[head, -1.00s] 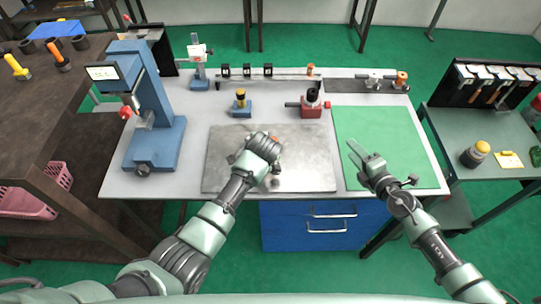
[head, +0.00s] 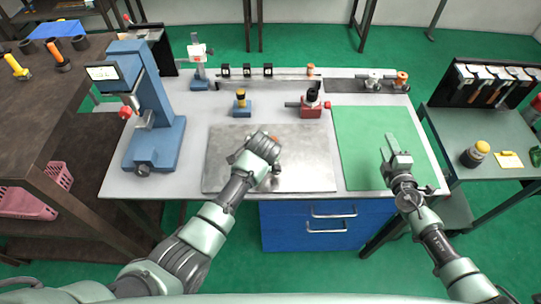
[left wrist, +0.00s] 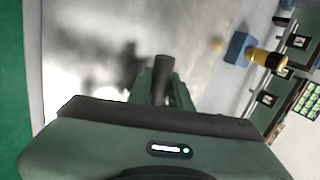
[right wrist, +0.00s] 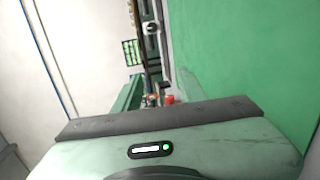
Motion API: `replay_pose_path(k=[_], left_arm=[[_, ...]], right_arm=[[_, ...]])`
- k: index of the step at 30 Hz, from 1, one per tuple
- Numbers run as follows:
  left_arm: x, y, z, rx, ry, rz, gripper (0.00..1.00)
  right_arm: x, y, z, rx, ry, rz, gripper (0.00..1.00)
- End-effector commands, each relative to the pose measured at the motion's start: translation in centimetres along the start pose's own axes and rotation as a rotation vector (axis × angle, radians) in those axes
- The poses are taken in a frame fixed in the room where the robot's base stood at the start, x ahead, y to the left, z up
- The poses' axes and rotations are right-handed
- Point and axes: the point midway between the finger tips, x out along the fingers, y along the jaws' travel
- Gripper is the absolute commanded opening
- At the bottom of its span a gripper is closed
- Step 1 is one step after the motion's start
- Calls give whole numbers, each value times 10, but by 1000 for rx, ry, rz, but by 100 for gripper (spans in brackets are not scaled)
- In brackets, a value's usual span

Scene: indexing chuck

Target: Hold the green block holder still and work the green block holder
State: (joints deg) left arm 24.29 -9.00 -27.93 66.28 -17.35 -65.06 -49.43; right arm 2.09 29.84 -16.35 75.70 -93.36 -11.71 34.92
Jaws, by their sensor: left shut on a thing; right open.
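My left gripper (head: 264,150) is low over the grey metal plate (head: 310,165). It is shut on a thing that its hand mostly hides. A dark cylindrical part (left wrist: 162,80) stands between its green fingers in the left wrist view. A small orange bit shows beside the hand in the head view. I cannot make out a green block for certain, so the green block holder is hidden or unclear. My right gripper (head: 392,148) is open over the green mat (head: 355,150), apart from the plate, with its fingers pointing toward the back of the table.
A blue block with a yellow knob (head: 241,105) and a red block with a black knob (head: 311,103) stand behind the plate. A blue press (head: 160,120) stands at the left of the table. The green mat is bare apart from my right arm above it.

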Motion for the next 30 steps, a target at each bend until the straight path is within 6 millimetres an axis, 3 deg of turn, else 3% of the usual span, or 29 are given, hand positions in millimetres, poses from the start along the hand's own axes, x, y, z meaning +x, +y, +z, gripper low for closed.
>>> replay_pose_path(k=[6,11,17,24,30], left_arm=[[1,1,1,0,-1,2,0],[1,1,0,0,-1,2,0],[1,1,0,0,-1,2,0],[1,1,0,0,-1,2,0],[1,1,0,0,-1,2,0]], right_arm=[[-2,-2,-7,-19,9,-2,36],[-17,-9,-40,-130,55,-8,36],[-54,-23,-113,-374,157,-10,36],[-112,-32,-198,-666,288,15,36],[-160,-31,-254,-865,386,56,36]])
